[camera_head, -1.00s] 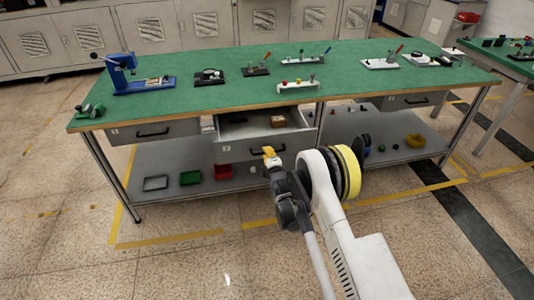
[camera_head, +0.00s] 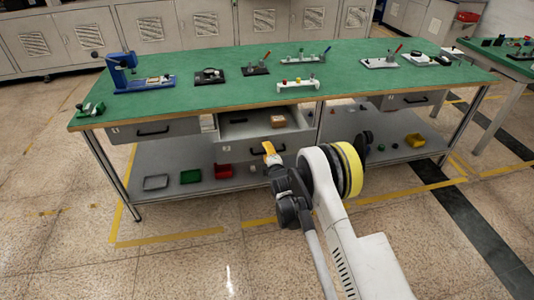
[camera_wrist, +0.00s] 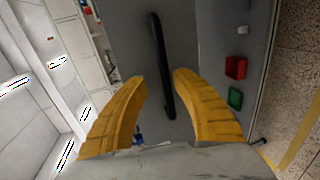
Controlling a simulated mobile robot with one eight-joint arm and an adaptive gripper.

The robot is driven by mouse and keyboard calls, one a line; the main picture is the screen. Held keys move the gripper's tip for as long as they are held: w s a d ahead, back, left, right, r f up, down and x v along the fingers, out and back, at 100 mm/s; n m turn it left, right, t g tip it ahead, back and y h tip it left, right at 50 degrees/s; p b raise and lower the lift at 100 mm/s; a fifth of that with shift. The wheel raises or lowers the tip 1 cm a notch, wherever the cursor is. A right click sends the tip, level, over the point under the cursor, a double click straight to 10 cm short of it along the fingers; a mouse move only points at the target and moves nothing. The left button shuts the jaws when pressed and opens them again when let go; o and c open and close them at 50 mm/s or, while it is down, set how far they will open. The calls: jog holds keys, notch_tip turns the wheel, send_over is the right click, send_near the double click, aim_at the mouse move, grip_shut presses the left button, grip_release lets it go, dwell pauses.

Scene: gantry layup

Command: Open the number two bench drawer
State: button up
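The middle bench drawer (camera_head: 238,131) stands pulled out below the green bench top, with its inside showing in the head view. I cannot read a number on its front. A dark item and a small brown box (camera_head: 278,121) lie inside it. Its black bar handle (camera_wrist: 160,65) is on the grey front panel (camera_wrist: 213,40) in the wrist view. My gripper (camera_wrist: 158,80) is open, with its yellow fingers apart on either side of the handle's lower part in the picture. In the head view my gripper (camera_head: 269,148) is at the drawer front and partly hides the handle.
A closed drawer (camera_head: 153,131) is at left and another (camera_head: 410,100) at right. The lower shelf holds a red bin (camera_head: 223,171), a green bin (camera_head: 190,176) and a yellow bin (camera_head: 415,140). Tools and fixtures stand on the green bench top (camera_head: 200,101). Floor in front is clear.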

aim_at(265, 137)
jog(key=o, duration=0.8)
jog(key=r, duration=0.5)
jog(key=shift+w+r, duration=0.1)
jog(key=shift+w, duration=0.1)
jog(key=shift+c, duration=0.2)
jog(key=r, duration=0.3)
jog(key=shift+s+r, duration=0.1)
jog(key=shift+s, duration=0.2)
jog(key=c, duration=0.8)
jog(key=shift+o, duration=0.2)
jog(key=shift+w+r, duration=0.15)
jog(key=shift+r, duration=0.2)
